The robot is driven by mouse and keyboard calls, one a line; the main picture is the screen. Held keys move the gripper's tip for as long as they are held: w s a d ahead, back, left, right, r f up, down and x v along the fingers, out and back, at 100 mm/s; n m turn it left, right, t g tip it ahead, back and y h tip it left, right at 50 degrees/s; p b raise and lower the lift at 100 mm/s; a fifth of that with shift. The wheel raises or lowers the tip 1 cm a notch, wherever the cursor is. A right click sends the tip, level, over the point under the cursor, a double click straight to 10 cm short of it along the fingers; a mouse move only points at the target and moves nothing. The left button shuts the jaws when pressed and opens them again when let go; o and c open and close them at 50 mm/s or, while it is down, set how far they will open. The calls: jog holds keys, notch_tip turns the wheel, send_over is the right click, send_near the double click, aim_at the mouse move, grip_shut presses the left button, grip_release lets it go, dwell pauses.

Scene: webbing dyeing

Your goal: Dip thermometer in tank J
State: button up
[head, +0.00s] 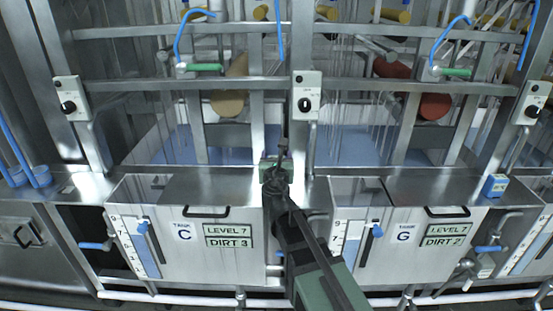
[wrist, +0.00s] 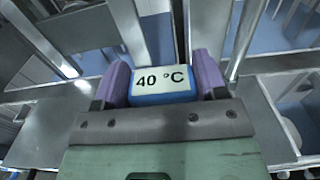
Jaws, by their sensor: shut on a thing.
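My gripper (wrist: 162,78) is shut on the thermometer (wrist: 160,94), a blue block with a white face reading "40 °C", held between two purple fingers in the wrist view. In the head view my gripper (head: 282,152) is above the steel ledge between the tank marked C (head: 150,262) and the tank marked G (head: 375,272). The thermometer cannot be made out there. No label J is in view.
A small blue box (head: 495,186) sits on the ledge at the right. Control boxes (head: 305,97) are on the uprights, and blue hoses (head: 184,36) hang above. Blue cups (head: 40,176) stand at the far left. Steel rails cross behind my gripper.

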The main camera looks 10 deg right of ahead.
notch_tip(320, 180, down, 6)
jog(key=b, duration=0.5)
jog(key=shift+f, duration=0.15)
jog(key=o, duration=1.4)
jog(key=shift+o, duration=0.2)
jog(key=v, duration=0.7)
jog(key=shift+s, duration=0.25)
